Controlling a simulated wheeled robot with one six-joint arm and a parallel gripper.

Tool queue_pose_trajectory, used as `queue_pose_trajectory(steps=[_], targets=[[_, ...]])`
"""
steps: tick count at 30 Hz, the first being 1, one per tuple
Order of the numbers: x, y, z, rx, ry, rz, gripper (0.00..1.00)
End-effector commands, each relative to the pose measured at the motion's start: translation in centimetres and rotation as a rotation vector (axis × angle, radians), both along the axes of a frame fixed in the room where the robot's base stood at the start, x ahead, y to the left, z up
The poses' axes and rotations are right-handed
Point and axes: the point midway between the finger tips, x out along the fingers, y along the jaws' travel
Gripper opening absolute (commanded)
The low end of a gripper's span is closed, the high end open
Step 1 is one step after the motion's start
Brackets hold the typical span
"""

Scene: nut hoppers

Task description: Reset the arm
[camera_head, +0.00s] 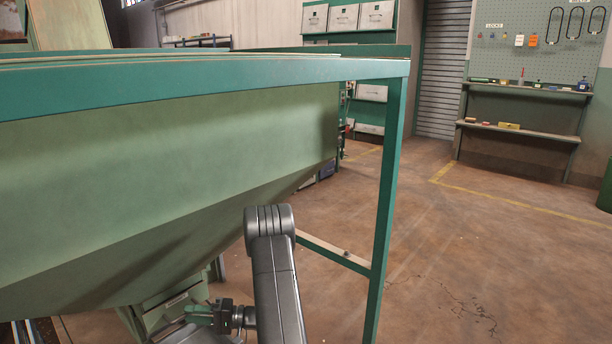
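My gripper (206,314) is at the bottom of the head view, at the end of my dark grey arm (275,275). It points left, beside the pale green chute (172,303) under the large hopper (170,170). Something green shows at its fingers, but I cannot tell whether it is part of the gripper or a separate thing. The fingers are small and partly hidden, so their opening is unclear. My arm bends at a rounded joint in front of the hopper's lower slope and runs down out of view.
The hopper's teal frame has a top rail (220,82), an upright leg (387,190) right of my arm, and a low crossbar (335,253). Open brown floor (490,270) lies to the right. A shelf bench (525,130) and pegboard (540,45) stand at the back right.

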Motion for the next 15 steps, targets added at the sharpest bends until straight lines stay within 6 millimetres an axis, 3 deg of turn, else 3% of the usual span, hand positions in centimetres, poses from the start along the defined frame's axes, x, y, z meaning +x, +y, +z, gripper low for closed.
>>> queue_pose_trajectory(steps=[5,15], targets=[[-0.3,2.9,0.2,0.001,-0.001,0.002,0.3],[-1.4,1.5,0.3,-0.002,0.0,0.0,0.3]])
